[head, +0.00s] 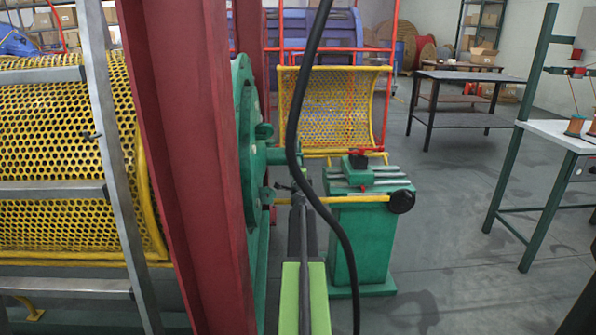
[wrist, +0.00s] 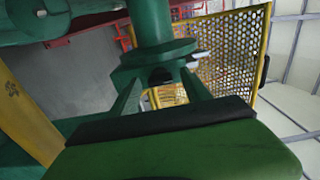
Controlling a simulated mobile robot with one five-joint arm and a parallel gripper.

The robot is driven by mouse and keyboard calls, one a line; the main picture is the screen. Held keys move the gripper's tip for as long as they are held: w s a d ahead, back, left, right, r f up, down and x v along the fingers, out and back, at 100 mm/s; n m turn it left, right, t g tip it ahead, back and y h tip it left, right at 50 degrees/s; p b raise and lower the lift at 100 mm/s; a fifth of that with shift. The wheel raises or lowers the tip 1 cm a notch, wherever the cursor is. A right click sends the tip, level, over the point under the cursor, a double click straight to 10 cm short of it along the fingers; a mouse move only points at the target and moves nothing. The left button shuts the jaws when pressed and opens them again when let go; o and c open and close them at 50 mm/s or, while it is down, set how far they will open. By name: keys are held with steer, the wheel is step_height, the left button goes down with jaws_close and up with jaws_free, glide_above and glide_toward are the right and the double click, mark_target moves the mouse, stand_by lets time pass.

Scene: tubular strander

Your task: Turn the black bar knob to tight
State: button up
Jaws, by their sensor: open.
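My gripper (wrist: 162,92) is open in the wrist view, its two green fingers reaching up from a green body with a black edge. A small dark piece (wrist: 161,76), perhaps the black bar knob, shows between the fingertips, below a green flange. I cannot tell whether the fingers touch it, nor its setting. In the head view my gripper (head: 299,198) is small, beside the yellow bar and partly behind a black cable. A round black knob (head: 402,201) sits on the right end of that yellow bar (head: 345,199), well right of my gripper.
A green pedestal (head: 357,240) stands right of my arm. A red column (head: 190,150) and a yellow perforated guard (head: 60,150) are at left. The black cable (head: 292,130) hangs across the middle.

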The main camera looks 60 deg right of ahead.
steer(key=v, duration=1.7)
steer(key=shift+a, duration=0.15)
